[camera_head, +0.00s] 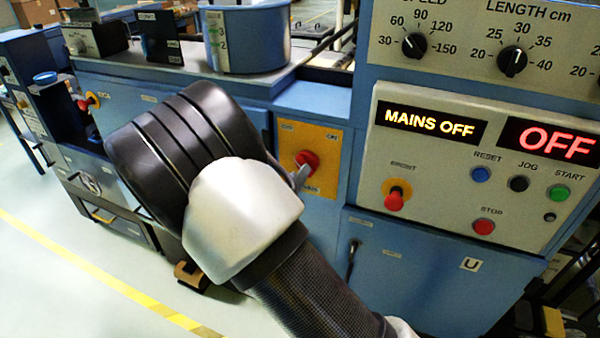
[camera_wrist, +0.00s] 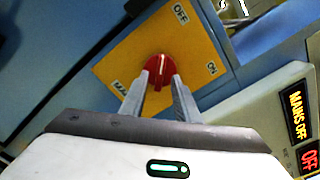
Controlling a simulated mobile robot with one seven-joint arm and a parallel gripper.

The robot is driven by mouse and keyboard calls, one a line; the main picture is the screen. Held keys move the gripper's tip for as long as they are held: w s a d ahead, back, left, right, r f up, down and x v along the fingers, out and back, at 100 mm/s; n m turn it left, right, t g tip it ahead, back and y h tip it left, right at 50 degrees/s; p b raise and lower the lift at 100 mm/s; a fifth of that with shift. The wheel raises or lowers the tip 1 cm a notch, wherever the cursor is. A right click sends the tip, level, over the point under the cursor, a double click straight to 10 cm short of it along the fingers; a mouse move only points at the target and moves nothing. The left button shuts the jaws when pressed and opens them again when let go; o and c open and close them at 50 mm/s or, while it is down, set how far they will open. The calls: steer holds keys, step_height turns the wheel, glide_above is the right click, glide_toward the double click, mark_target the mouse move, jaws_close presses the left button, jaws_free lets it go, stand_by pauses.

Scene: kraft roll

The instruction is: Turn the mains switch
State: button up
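The mains switch (camera_wrist: 158,70) is a red rotary knob on a yellow plate marked MAINS, OFF and ON. Its white line points roughly up in the wrist view, toward the OFF side. In the head view the knob (camera_head: 306,160) sits on the blue cabinet, partly behind my gripper. My gripper (camera_wrist: 161,80) faces the plate with its two grey fingers apart. The fingertips lie at either side of the knob's lower part; I cannot tell whether they touch it. In the head view my gripper (camera_head: 300,176) is mostly hidden by my wrist.
The control panel (camera_head: 430,160) to the right shows MAINS OFF and OFF, with several buttons and a red mushroom knob (camera_head: 394,200). Dials (camera_head: 413,45) are above. A blue drum (camera_head: 247,40) stands behind my wrist. Open floor (camera_head: 60,280) is at left.

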steer(key=shift+x, duration=1.25)
jaws_close()
steer(key=shift+m, duration=0.4)
steer(key=m+b, duration=1.7)
steer(key=shift+f, duration=0.15)
